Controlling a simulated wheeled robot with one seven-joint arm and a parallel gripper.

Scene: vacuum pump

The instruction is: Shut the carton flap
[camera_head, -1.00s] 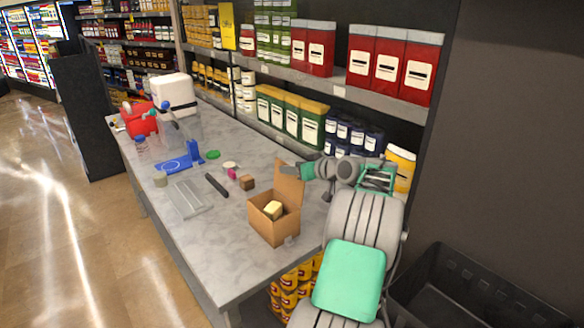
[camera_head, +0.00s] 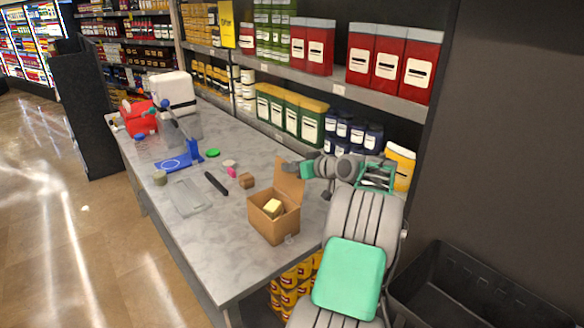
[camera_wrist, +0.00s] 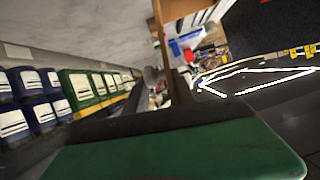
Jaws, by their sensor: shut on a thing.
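The carton (camera_head: 268,228) is an open brown box standing on the near right part of the table. A pale yellow block (camera_head: 272,207) sits inside it. The carton flap (camera_head: 289,184) stands up from the back side of the box, so the top is open. My gripper (camera_head: 291,168) comes in from the right and is shut on the flap near its top edge. In the wrist view, a brown cardboard panel (camera_wrist: 182,9) shows at the top, above the dark finger (camera_wrist: 178,88). The exact contact between fingers and flap is hard to see.
On the grey table (camera_head: 225,260) left of the carton lie a small brown block (camera_head: 247,181), a black bar (camera_head: 216,184), a clear tray (camera_head: 187,197) and a blue fixture (camera_head: 180,161). Stocked shelves (camera_head: 335,91) rise close behind. A black crate (camera_head: 460,300) stands at the lower right.

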